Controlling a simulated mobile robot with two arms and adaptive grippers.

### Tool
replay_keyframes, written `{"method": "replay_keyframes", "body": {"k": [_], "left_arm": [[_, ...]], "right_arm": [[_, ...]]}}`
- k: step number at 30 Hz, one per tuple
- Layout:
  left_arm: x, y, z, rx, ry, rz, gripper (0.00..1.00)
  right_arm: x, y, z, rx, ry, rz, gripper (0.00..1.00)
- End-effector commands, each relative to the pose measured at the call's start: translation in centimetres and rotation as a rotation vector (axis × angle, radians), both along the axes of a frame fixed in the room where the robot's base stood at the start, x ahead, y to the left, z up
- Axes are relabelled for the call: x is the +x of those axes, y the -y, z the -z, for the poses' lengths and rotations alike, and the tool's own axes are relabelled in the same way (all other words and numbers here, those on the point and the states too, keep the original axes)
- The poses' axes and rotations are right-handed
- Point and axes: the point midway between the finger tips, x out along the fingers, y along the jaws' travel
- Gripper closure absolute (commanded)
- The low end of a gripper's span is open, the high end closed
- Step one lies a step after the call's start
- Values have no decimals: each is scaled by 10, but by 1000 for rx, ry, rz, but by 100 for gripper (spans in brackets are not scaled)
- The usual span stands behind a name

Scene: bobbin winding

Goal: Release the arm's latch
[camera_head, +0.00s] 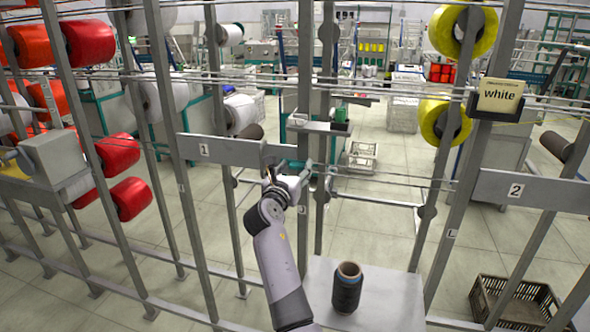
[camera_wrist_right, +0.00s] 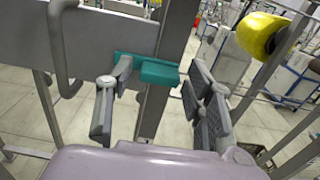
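My right gripper (camera_head: 288,177) is at the grey plate marked 1 (camera_head: 226,150), on the creel frame. In the right wrist view, its two fingers (camera_wrist_right: 160,84) stand wide apart, with nothing clamped between them. A teal block (camera_wrist_right: 158,72), which may be the latch, sits at the end of the grey plate (camera_wrist_right: 105,38), ahead of and between the fingers. The left fingertip overlaps the block's left part; I cannot tell whether it touches. A bent grey handle (camera_wrist_right: 66,48) is on the plate to the left. In the head view the block is not clearly visible. My left gripper is not in view.
A dark bobbin (camera_head: 347,287) stands on a pale stand (camera_head: 390,301) below right. Upright posts, thin yarns and red, white and yellow spools (camera_head: 440,121) surround the gripper. A plate marked 2 (camera_head: 538,191), a "white" sign (camera_head: 500,96) and a brown crate (camera_head: 513,305) are at right.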

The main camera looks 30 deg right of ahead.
Motion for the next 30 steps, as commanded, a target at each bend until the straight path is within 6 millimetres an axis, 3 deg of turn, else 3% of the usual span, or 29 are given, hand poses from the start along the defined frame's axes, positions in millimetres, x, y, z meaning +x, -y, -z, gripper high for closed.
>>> {"method": "replay_keyframes", "body": {"k": [17,30], "left_arm": [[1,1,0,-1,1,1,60],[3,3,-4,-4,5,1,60]], "right_arm": [[0,0,0,0,0,0,93],[0,1,-2,64,76,0,93]]}}
